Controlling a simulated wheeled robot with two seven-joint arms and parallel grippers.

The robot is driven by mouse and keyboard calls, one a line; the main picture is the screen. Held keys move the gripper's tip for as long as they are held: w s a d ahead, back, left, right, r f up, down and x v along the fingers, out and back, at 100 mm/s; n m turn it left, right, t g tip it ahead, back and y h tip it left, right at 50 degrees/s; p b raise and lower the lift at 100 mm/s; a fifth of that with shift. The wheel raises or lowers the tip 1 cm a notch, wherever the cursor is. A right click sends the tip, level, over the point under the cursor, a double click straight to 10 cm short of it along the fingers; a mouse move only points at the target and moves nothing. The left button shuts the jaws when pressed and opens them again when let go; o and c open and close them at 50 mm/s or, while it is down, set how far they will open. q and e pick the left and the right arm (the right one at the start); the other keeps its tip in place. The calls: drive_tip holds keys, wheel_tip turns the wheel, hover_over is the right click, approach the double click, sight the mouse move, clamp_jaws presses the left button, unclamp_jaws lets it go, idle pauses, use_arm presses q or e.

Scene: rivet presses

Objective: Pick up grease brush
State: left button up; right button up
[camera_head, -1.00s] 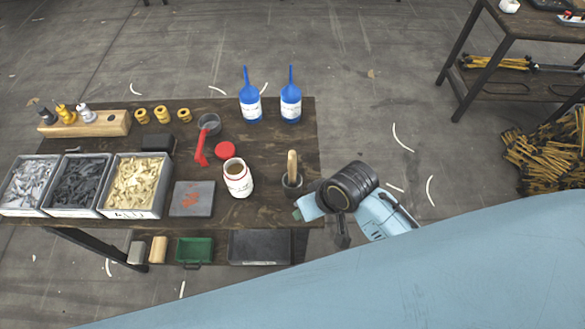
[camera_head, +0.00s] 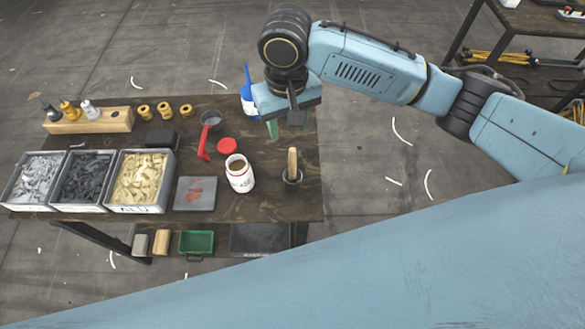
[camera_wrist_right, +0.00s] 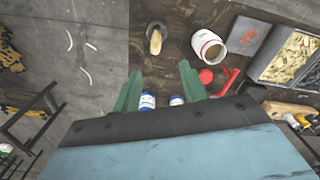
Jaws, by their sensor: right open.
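The grease brush (camera_head: 292,161) stands in a small dark cup (camera_head: 292,182) near the right front of the workbench, its pale wooden handle pointing up. Its bristles are hidden in the cup. In the right wrist view the brush handle (camera_wrist_right: 155,42) and its cup show above the space between the fingers. My right gripper (camera_head: 277,128) is open and empty, above the back right of the bench, behind the brush and apart from it. Its two green fingers (camera_wrist_right: 160,84) are spread in the wrist view. My left gripper is not in view.
A white jar (camera_head: 240,177) stands left of the brush. A red lid (camera_head: 227,145), a red-handled tool (camera_head: 204,148) and a grey plate (camera_head: 195,203) lie further left. Bins of parts (camera_head: 140,207) stand at left.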

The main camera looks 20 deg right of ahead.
sight(292, 157)
wheel_tip(292, 157, down, 7)
drive_tip(key=shift+r, duration=0.2)
drive_tip(key=f, duration=0.4)
drive_tip(key=shift+s+d, duration=0.2)
drive_tip(key=shift+d, duration=0.2)
drive_tip(key=shift+f, duration=0.65)
clamp_jaws()
